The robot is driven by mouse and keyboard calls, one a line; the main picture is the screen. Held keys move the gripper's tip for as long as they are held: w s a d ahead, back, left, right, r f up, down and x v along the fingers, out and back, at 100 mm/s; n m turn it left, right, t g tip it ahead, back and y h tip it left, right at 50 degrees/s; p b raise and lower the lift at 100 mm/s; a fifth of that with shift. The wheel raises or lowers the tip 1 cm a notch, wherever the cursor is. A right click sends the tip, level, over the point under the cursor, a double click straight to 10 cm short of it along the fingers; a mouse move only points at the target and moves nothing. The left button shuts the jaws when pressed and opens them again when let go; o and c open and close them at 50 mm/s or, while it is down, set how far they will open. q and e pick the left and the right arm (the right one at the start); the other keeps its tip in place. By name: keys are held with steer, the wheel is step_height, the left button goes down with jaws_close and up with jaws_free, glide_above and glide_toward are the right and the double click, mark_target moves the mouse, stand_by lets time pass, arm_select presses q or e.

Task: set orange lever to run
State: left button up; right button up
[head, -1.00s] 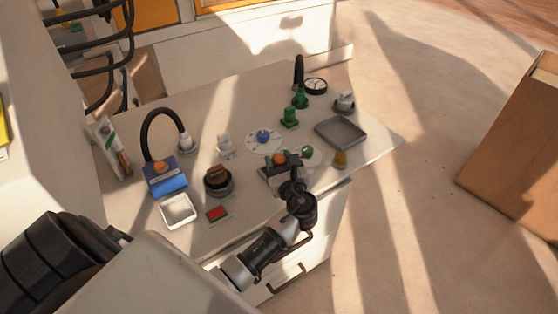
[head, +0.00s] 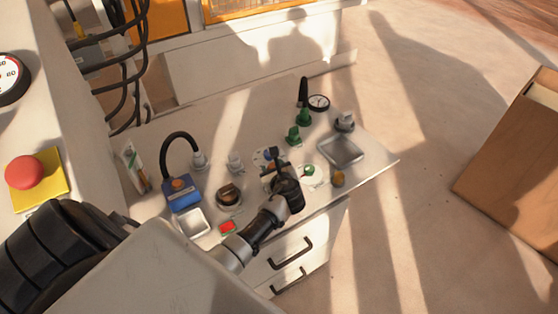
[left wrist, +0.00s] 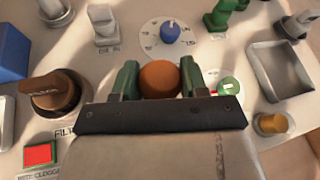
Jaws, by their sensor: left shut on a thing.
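The orange lever's round knob (left wrist: 159,78) is between the two green-tipped fingers of my left gripper (left wrist: 160,80) in the left wrist view. The gripper is shut on it. The rest of the lever and its markings are hidden by the gripper body. In the head view my left gripper (head: 272,172) is over the front middle of the panel, just in front of the blue knob, and hides the orange knob. My right gripper is not in view.
Close by are a blue knob (left wrist: 170,32) on a dial, a green knob (left wrist: 227,86), a brown knob (left wrist: 55,95), a red button (left wrist: 40,154) and a yellow knob (left wrist: 272,123). A grey tray (head: 355,158) is at right. A red stop button (head: 25,172) is at far left.

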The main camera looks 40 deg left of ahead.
arm_select(q)
steer(key=shift+w+a+f+g+h+p, duration=0.2)
steer(key=shift+w+a+h+p, duration=0.15)
steer(key=shift+a+p, duration=0.4)
steer(key=shift+w+a+f+g+h+p, duration=0.15)
steer(key=shift+w+a+g+h+p, duration=0.1)
steer(key=shift+a+h+p, duration=0.45)
steer(key=shift+w+a+f+g+h+p, duration=0.15)
steer(key=shift+w+a+p, duration=0.15)
steer(key=shift+a+p, duration=0.45)
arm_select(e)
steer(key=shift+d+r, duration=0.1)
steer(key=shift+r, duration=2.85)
arm_select(q)
steer(key=shift+a, duration=0.1)
steer(key=o, duration=1.3)
steer(key=shift+a, duration=0.1)
steer(key=p+v, duration=0.1)
steer(key=v, duration=0.9)
steer(key=shift+s+d+r, duration=0.2)
steer(key=shift+d, duration=0.15)
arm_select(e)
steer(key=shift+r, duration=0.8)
